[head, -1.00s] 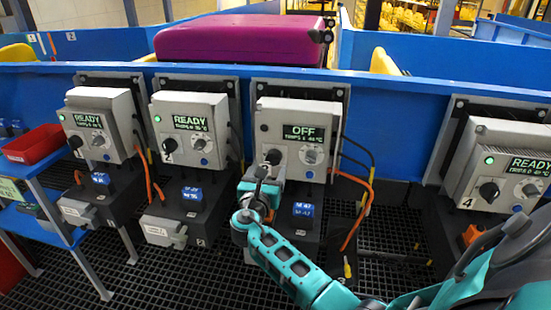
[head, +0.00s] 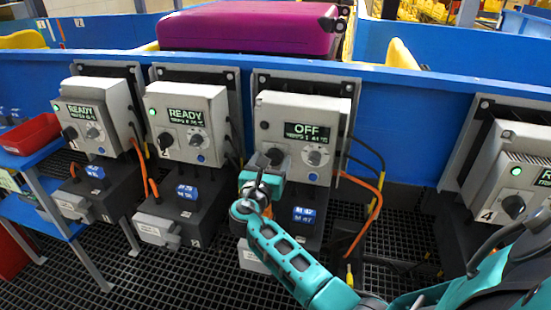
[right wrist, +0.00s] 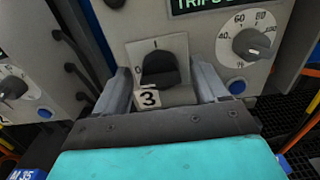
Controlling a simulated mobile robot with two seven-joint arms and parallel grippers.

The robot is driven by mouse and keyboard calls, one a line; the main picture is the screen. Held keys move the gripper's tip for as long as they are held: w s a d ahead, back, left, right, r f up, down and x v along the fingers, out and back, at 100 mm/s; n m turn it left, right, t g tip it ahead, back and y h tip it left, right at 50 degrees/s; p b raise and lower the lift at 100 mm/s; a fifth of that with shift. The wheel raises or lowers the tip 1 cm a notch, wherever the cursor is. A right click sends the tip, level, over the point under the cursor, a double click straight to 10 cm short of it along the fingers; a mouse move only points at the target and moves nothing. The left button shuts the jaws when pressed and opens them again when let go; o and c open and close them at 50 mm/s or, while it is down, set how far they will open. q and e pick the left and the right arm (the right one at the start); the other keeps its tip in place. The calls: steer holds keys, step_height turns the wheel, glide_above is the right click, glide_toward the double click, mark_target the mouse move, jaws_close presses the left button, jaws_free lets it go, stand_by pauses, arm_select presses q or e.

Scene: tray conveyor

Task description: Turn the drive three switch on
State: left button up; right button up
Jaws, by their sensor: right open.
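The drive three box (head: 300,112) shows "OFF" on its green display. Its black rotary switch (head: 275,157) is on the left of the box front, partly hidden by my right gripper (head: 265,168). In the right wrist view, the black switch knob (right wrist: 160,66) sits on a pale plate with "I" at the top and "0" at the left, above a "3" label (right wrist: 149,98). The open fingers of my right gripper (right wrist: 163,82) stand on either side of the knob; I cannot tell whether they touch it. My left gripper is out of view.
Boxes one (head: 90,105), two (head: 185,110) and four (head: 515,165) show "READY" with green lamps. A grey dial (right wrist: 250,45) is right of the switch. Orange cables (head: 375,205) hang at the right. A red bin (head: 32,132) stands far left.

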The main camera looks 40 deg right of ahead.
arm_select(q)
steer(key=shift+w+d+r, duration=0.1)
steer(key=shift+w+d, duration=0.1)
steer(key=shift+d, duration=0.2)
arm_select(e)
steer(key=shift+w+d, duration=0.15)
steer(key=shift+c, duration=0.4)
steer(key=c, duration=1)
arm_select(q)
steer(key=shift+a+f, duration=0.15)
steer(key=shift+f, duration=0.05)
arm_select(e)
steer(key=shift+o, duration=0.2)
